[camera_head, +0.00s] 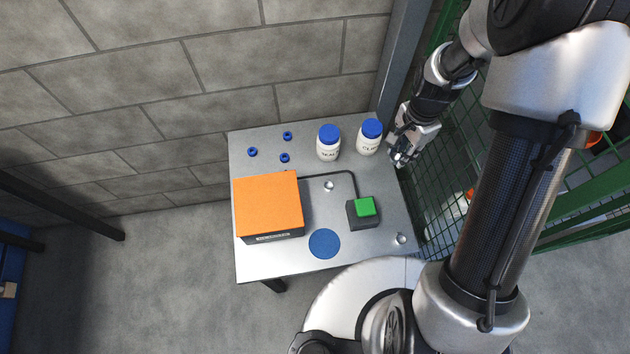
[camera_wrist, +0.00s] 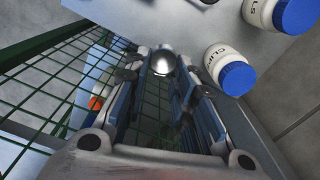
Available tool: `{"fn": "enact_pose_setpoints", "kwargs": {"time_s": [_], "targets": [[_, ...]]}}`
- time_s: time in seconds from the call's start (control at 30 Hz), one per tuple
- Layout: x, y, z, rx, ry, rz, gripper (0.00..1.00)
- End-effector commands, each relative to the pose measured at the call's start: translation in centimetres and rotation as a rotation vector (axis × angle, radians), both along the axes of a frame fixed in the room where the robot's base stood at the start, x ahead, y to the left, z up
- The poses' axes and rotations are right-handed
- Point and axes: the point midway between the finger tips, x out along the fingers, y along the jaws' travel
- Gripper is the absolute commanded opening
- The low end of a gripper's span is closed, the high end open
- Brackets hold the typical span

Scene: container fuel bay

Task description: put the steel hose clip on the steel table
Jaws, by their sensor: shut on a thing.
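My gripper (camera_head: 402,158) is at the right edge of the steel table (camera_head: 262,262), beside the white jar labelled CLIPS (camera_head: 368,144). In the wrist view its fingers (camera_wrist: 162,75) are shut on a small shiny, rounded steel piece, which looks like a steel hose clip (camera_wrist: 163,62). The fingers hide part of it. In the wrist view the table top (camera_wrist: 170,20) lies behind the held piece; I cannot tell the height between them. Two similar small steel pieces lie on the table, one near the middle (camera_head: 328,186) and one at the right front corner (camera_head: 401,239).
A second blue-capped jar (camera_head: 328,149) and several small blue rings (camera_head: 285,157) stand at the back. An orange-topped box (camera_head: 269,205), a blue disc (camera_head: 324,243) and a green block on a dark base (camera_head: 365,207) occupy the front. Green mesh fencing (camera_head: 440,190) borders the right.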

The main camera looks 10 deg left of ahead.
Motion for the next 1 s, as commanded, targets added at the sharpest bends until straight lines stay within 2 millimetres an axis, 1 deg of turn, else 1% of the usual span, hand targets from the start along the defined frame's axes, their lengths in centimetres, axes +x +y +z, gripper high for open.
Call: {"fn": "enact_pose_setpoints", "kwargs": {"time_s": [0.03,0.1,0.2,0.37,0.47,0.57,0.7,0.9,1.0], "targets": [[0.5,-0.2,0.9,0.0,-0.004,-0.076,0.13],[0.8,-0.3,1.8,0.0,-0.003,-0.169,0.13],[1.0,-0.4,2.5,0.001,-0.001,-0.253,0.13],[1.1,-0.4,2.8,0.0,0.0,-0.291,0.13],[1.1,-0.4,2.1,0.0,0.002,-0.29,0.13],[1.0,-0.4,0.1,0.0,0.005,-0.289,0.13],[0.9,-0.4,-3.8,-0.001,0.006,-0.288,0.13],[0.9,-0.4,-9.2,0.0,0.005,-0.287,0.13],[1.0,-0.4,-11.2,0.0,0.003,-0.287,0.13]]}}
